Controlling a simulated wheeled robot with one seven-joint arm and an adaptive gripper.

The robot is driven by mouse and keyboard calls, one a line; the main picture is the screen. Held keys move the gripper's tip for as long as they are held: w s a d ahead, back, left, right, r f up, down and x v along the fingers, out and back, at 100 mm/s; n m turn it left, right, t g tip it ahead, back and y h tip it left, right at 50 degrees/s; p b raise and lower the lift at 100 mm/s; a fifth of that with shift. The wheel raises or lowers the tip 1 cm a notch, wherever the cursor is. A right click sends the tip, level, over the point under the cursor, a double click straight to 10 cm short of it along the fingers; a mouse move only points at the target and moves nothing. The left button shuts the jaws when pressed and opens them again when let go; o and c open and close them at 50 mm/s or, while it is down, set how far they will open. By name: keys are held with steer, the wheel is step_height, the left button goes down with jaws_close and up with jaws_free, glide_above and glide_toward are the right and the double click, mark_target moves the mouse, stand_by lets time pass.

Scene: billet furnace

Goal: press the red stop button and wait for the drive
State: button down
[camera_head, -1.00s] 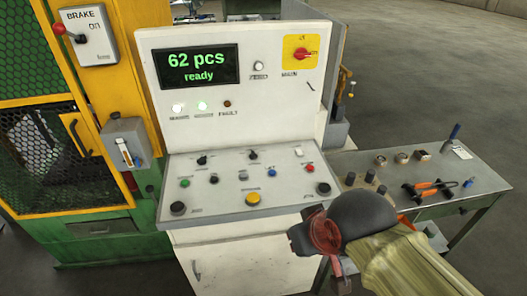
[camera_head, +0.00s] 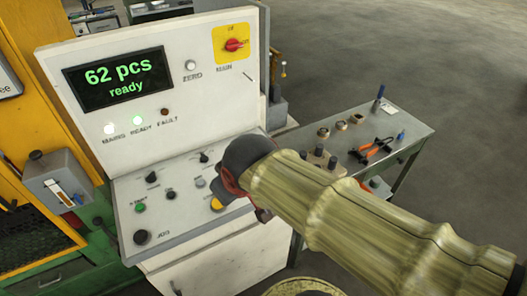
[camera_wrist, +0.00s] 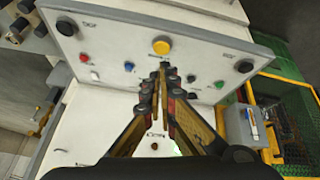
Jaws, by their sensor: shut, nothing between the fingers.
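The red button (camera_wrist: 83,57) is a small button on the white control desk's sloped panel, at the left in the wrist view. My arm hides it in the head view. My gripper (camera_wrist: 163,72) is shut and empty, its fingertips over the panel just below the yellow button (camera_wrist: 161,46) in that view and well right of the red one. A blue button (camera_wrist: 129,67) lies between. I see no contact with the red button. The display (camera_head: 118,80) reads "62 pcs ready".
Black knobs and a green button (camera_head: 140,208) share the panel. A red main switch (camera_head: 234,45) sits on yellow above. A side table (camera_head: 420,130) with orange-handled pliers (camera_head: 371,150) stands to the right. A yellow-green machine (camera_head: 30,130) is at left. Open floor lies behind.

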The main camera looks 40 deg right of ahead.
steer(key=w+d+r+n+t+h+p, duration=0.1)
steer(key=w+d+r+n+h+p, duration=0.25)
steer(key=w+d+p, duration=1.4)
steer(key=s+d+f+n+t+y+p, duration=0.1)
steer(key=d+f+n+y+p, duration=0.3)
steer(key=d+f+p, duration=0.4)
steer(key=n+t+p, duration=0.1)
steer(key=p, duration=0.2)
steer(key=shift+s+d+f+p, duration=0.25)
steer(key=shift+s+f+p, duration=0.05)
steer(key=shift+s+f, duration=0.1)
step_height(320, 180, down, 9)
steer(key=b, duration=0.6)
steer(key=shift+r+b, duration=0.15)
steer(key=shift+b, duration=0.2)
steer(key=shift+f+b, duration=0.35)
steer(key=shift+f, duration=0.05)
